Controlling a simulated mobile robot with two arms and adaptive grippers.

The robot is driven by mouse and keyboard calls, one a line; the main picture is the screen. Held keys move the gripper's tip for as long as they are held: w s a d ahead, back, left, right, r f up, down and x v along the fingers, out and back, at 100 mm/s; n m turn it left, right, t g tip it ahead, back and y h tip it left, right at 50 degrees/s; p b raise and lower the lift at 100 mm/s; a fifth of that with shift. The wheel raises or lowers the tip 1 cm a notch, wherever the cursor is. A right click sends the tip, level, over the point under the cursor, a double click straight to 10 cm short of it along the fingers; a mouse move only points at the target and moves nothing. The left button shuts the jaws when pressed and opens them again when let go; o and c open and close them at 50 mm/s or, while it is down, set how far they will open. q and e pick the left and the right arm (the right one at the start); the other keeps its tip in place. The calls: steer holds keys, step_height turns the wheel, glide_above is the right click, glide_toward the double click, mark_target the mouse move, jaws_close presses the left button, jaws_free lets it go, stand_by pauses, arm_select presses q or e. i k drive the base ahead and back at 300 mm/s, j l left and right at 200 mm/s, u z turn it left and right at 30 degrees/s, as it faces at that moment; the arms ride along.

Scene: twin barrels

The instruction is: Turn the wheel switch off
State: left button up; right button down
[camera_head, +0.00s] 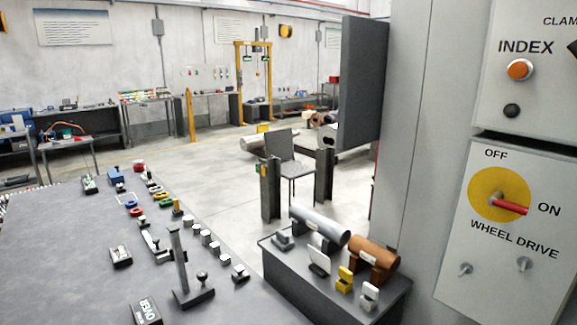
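The wheel drive switch (499,194) is on a white panel at the right edge of the head view. It has a round yellow plate and a red handle (510,207). The handle points right and slightly down, toward the word ON. The word OFF stands above the yellow plate. Neither of my grippers shows in the head view.
Above the switch, another panel carries an orange INDEX button (519,69) and a black knob (512,110). A grey cabinet (410,150) stands left of the panels. A dark stand (290,285) holds two cylinders. A grey table (70,250) with small parts fills the lower left.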

mark_target(511, 203)
steer(key=z, duration=1.9)
